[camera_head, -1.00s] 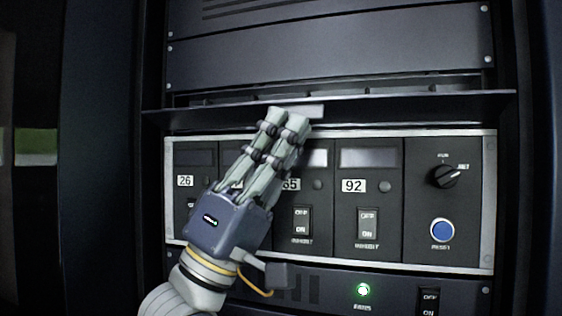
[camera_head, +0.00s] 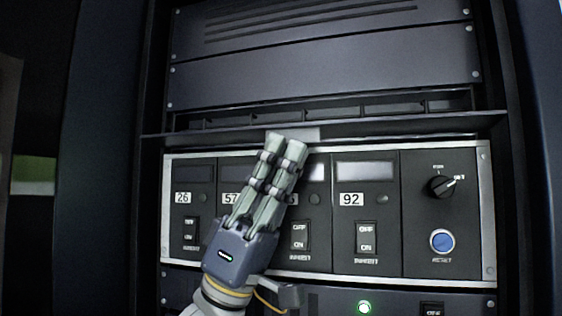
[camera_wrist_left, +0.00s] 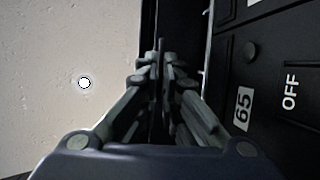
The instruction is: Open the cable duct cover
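The cable duct cover (camera_head: 400,128) is a long dark flap that sticks out like a thin shelf above the numbered panel. A pale tab (camera_head: 307,134) shows near its middle. The duct (camera_head: 350,111) shows as a dark slotted strip just above and behind it. My left gripper (camera_head: 286,140) reaches up from below, with its fingertips at the cover's front edge beside the tab. In the left wrist view, the left gripper's fingertips (camera_wrist_left: 160,58) are close together on a thin edge seen end-on. My right gripper is not in view.
Below the cover is a panel (camera_head: 420,215) with numbered sections, switches, a rotary knob (camera_head: 442,187) and a blue button (camera_head: 442,241). The rack's side frames stand left and right.

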